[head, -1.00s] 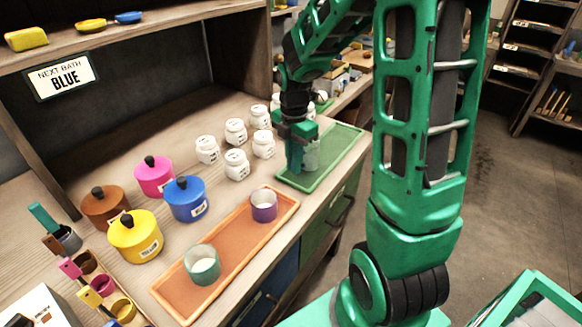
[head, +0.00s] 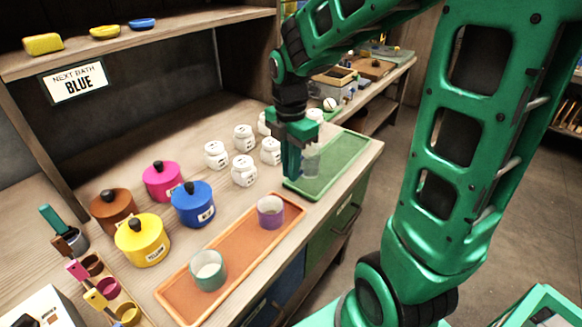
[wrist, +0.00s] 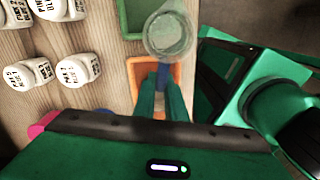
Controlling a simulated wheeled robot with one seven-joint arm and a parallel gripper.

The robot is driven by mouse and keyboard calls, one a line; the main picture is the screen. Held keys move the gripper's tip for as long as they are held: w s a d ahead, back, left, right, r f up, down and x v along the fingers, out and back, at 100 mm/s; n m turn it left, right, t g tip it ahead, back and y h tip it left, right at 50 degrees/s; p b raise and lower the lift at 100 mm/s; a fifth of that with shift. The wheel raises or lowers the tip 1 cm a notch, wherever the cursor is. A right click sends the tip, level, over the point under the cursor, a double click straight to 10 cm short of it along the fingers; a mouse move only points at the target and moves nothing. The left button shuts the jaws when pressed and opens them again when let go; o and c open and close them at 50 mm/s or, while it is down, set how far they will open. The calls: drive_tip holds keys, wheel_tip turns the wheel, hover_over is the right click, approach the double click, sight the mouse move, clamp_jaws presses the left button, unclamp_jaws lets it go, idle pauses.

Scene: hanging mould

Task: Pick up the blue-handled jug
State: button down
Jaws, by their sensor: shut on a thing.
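The blue-handled jug (wrist: 168,32) is a clear, round vessel, seen from above in the wrist view. Its blue handle (wrist: 162,76) points down the picture, between my fingers. My gripper (wrist: 161,95) is shut on that handle. In the head view the jug (head: 311,161) shows faintly just right of my gripper (head: 292,175), over the left part of the green tray (head: 340,165). The fingers hide the handle there. The jug looks upright. I cannot tell whether its base touches the tray.
White labelled jars (head: 244,170) stand close left of my gripper. An orange tray (head: 232,250) nearer me holds a purple-rimmed cup (head: 270,211) and a teal cup (head: 208,270). Coloured lidded pots (head: 192,204) stand left. A sign (head: 73,80) reads "NEXT BATH BLUE".

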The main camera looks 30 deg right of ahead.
drive_tip(key=shift+s+a+r, duration=0.5)
drive_tip(key=shift+a, duration=0.15)
drive_tip(key=shift+s+a+r, duration=0.45)
drive_tip(key=shift+s+a, duration=0.05)
drive_tip(key=shift+a, duration=0.15)
drive_tip(key=shift+s+a, duration=0.1)
idle(1.5)
